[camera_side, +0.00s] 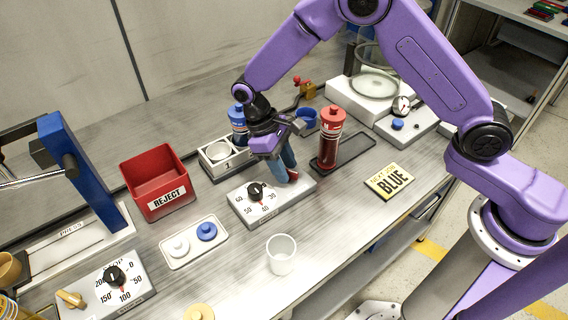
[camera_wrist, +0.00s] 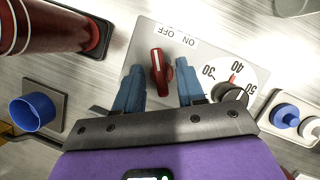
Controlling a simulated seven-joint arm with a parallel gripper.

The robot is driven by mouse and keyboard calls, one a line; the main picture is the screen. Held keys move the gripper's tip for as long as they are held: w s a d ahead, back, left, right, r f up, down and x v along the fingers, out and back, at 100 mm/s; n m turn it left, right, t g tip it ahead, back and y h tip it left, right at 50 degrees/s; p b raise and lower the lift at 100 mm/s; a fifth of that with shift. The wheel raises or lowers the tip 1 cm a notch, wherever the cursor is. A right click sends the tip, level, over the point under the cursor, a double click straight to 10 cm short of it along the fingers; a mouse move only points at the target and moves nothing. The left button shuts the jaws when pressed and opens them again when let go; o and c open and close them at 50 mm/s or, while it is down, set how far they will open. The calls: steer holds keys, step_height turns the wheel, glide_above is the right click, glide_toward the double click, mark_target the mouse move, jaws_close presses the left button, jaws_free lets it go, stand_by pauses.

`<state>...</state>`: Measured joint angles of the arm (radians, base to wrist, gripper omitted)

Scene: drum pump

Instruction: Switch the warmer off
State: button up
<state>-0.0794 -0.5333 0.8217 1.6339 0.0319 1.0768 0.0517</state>
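The warmer (camera_side: 243,206) is a light grey box on the bench with a black temperature dial (camera_side: 255,191) and a red rotary switch (camera_side: 294,174). In the wrist view, the switch (camera_wrist: 158,76) has a white mark near its upper end, and the OFF and ON labels (camera_wrist: 178,36) lie above it. The handle points up the picture, nearer the OFF word; its exact setting is hard to tell. My gripper (camera_side: 286,166) is low over the warmer. Its two blue fingers (camera_wrist: 160,88) stand on either side of the switch with visible gaps, open and holding nothing.
A red bottle (camera_side: 330,138) stands on a dark tray close by my gripper. A blue-capped bottle (camera_side: 238,125) and a blue cup (camera_side: 306,119) are behind. A clear cup (camera_side: 281,254) stands in front; a red REJECT bin (camera_side: 158,183) is left.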

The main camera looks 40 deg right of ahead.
jaws_close()
steer(key=shift+n+h, duration=0.3)
steer(key=shift+n, duration=0.2)
jaws_free()
steer(key=v, duration=1.7)
steer(key=shift+r, duration=0.25)
steer(key=shift+s+d, duration=0.1)
